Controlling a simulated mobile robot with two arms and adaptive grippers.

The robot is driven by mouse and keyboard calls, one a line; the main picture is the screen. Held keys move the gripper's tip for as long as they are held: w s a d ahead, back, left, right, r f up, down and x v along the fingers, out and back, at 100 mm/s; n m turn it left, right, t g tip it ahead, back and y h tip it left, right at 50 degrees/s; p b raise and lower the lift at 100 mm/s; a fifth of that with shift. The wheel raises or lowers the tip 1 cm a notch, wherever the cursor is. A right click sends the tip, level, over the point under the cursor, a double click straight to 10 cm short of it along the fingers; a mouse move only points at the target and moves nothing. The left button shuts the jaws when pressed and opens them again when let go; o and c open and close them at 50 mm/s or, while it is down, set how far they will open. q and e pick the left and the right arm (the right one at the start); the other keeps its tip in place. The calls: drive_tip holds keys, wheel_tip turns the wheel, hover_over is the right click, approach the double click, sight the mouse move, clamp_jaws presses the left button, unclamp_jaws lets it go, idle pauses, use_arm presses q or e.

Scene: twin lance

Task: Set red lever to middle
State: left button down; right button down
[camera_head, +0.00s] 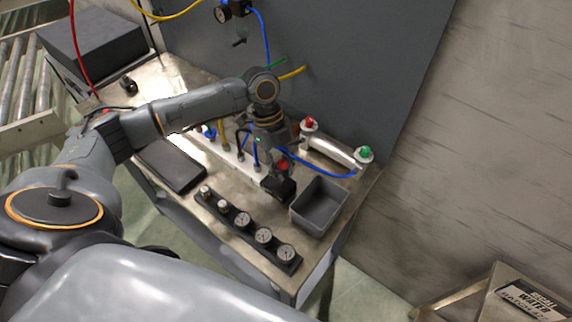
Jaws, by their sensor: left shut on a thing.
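The red lever (283,165) shows as a small red patch at the valve row on the metal workbench, near the grey bin. My left gripper (281,172) reaches down over it from above and is shut on it. The fingers and wrist hide most of the lever, so its exact angle is hard to tell. A dark block (278,188) sits just below the lever. My right gripper is not in view.
A grey open bin (338,220) stands right of the gripper. A dark strip with several gauges (243,219) lies in front. Behind are a red knob (309,123) and a green knob (365,153). Blue hoses (325,174) run close to the gripper. A dark pad (172,166) lies left.

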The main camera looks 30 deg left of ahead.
use_arm(q)
drive_tip(key=shift+w+a, duration=0.1)
drive_tip(key=shift+a, duration=0.35)
drive_tip(key=c, duration=1.2)
unclamp_jaws()
drive_tip(key=shift+o, duration=0.6)
drive_tip(key=shift+r, duration=0.3)
drive_tip(key=v, duration=1.1)
drive_tip(key=shift+a, duration=0.25)
drive_tip(key=shift+r, duration=0.15)
